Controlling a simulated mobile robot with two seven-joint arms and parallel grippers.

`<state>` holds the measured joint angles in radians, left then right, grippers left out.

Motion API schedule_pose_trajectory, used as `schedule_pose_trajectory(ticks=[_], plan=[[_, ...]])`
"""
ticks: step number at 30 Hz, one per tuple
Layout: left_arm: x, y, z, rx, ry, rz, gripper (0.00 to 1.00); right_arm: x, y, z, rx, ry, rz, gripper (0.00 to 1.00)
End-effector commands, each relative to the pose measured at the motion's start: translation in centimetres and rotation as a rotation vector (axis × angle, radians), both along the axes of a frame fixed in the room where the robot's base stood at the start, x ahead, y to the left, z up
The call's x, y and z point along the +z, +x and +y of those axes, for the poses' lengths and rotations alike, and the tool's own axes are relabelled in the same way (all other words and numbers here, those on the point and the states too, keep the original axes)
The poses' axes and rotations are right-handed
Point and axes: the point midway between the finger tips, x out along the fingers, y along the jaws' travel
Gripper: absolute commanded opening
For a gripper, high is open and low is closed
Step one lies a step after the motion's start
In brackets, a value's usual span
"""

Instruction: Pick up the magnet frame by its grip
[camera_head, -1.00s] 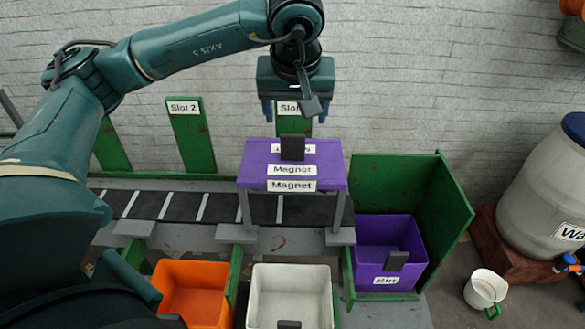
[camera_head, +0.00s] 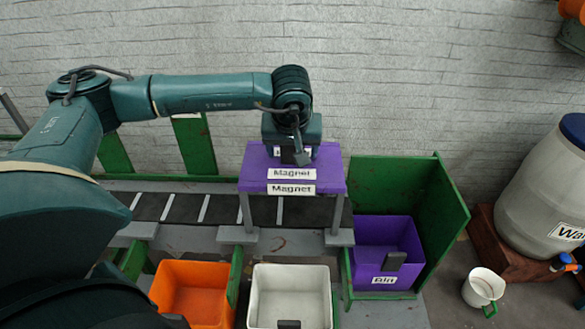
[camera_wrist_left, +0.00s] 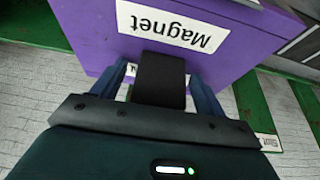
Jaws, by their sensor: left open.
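The purple magnet frame (camera_head: 327,172) stands on legs over the belt, with "Magnet" labels on its front. It also fills the upper part of the left wrist view (camera_wrist_left: 85,30). Its dark upright grip (camera_wrist_left: 160,80) shows in the left wrist view. My left gripper (camera_head: 291,150) is low at the frame's top in the head view, where it hides the grip. In the left wrist view the left gripper (camera_wrist_left: 161,78) is open, one blue finger on each side of the grip, with gaps visible. My right gripper is not in view.
The dark belt (camera_head: 180,207) runs under the frame. An orange bin (camera_head: 190,270), a white bin (camera_head: 290,272) and a purple bin (camera_head: 372,240) stand in front. A green panel (camera_head: 432,200), a large barrel (camera_head: 535,205) and a white mug (camera_head: 480,287) are at the right.

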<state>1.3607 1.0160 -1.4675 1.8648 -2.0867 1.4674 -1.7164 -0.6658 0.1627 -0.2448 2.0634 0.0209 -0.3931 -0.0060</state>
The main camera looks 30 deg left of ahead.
Motion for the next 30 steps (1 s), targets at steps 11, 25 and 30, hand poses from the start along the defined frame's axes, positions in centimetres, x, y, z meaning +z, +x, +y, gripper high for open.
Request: schedule_pose_trajectory(ticks=[11,25,30], plan=[[-0.02,0.00,-0.03,-0.001,0.000,0.000,0.57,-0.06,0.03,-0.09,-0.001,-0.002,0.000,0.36],[0.01,0.00,-0.03,-0.001,0.000,0.000,0.19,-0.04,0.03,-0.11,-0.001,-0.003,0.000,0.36],[0.01,0.00,-0.03,0.000,0.000,0.000,0.05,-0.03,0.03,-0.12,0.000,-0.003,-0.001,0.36]])
